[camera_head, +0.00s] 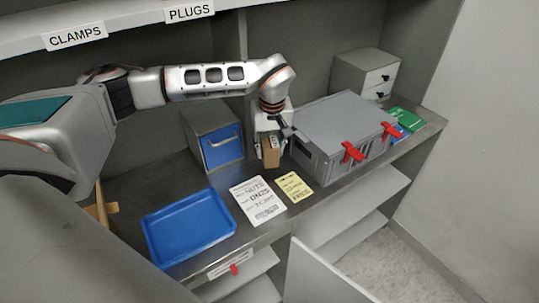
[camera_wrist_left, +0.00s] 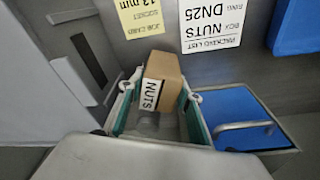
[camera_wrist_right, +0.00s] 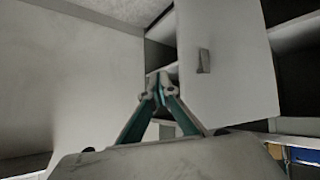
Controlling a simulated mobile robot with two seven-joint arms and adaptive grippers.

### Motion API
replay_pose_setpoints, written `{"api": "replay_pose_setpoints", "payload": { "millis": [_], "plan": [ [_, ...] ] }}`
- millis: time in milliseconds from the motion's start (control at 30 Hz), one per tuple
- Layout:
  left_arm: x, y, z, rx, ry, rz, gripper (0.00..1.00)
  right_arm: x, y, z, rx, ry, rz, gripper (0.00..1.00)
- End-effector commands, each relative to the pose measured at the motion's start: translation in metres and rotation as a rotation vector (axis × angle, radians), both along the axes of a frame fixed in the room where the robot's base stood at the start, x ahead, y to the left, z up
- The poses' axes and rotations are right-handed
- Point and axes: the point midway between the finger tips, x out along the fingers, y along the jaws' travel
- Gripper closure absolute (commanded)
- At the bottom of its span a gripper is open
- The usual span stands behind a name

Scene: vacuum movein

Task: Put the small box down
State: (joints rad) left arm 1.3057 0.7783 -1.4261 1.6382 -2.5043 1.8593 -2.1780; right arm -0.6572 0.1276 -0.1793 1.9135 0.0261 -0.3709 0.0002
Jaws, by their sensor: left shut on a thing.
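The small brown box (camera_head: 271,157) hangs between the fingers of my left gripper (camera_head: 268,150), over the bench between the blue-fronted drawer box and the grey case. In the left wrist view the small box (camera_wrist_left: 166,80) carries a white NUTS label, and the teal fingers of the left gripper (camera_wrist_left: 158,100) are on both sides of it. I cannot tell how far its underside is from the bench. My right gripper (camera_wrist_right: 160,88) shows only in its own wrist view, fingertips together and empty, before a pale cabinet door.
A white NUTS DN25 card (camera_head: 258,201) and a yellow card (camera_head: 294,187) lie on the bench (camera_head: 222,181). A blue tray (camera_head: 189,228) is at left. The grey case (camera_head: 345,120) with red latches and the blue-fronted drawer box (camera_head: 221,147) flank the gripper.

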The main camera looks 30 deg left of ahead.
Motion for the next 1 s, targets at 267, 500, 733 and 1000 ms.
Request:
{"api": "replay_pose_setpoints", "payload": {
  "millis": [267, 500, 733, 1000],
  "plan": [
    [0.000, 0.000, -0.030, 0.000, 0.000, 0.000, 0.93, 0.002, -0.004, 0.003, -0.002, 0.000, -0.011, 1.00],
    [0.000, 0.000, -0.030, 0.000, 0.000, 0.000, 0.93, 0.003, -0.003, 0.003, 0.002, -0.002, -0.016, 1.00],
    [0.000, 0.000, -0.033, 0.001, 0.001, 0.000, 0.49, 0.003, -0.002, 0.003, 0.004, -0.001, -0.015, 1.00],
    [0.000, 0.000, -0.033, 0.000, 0.001, 0.000, 0.49, 0.002, 0.000, 0.002, 0.003, 0.000, -0.008, 1.00]
  ]
}}
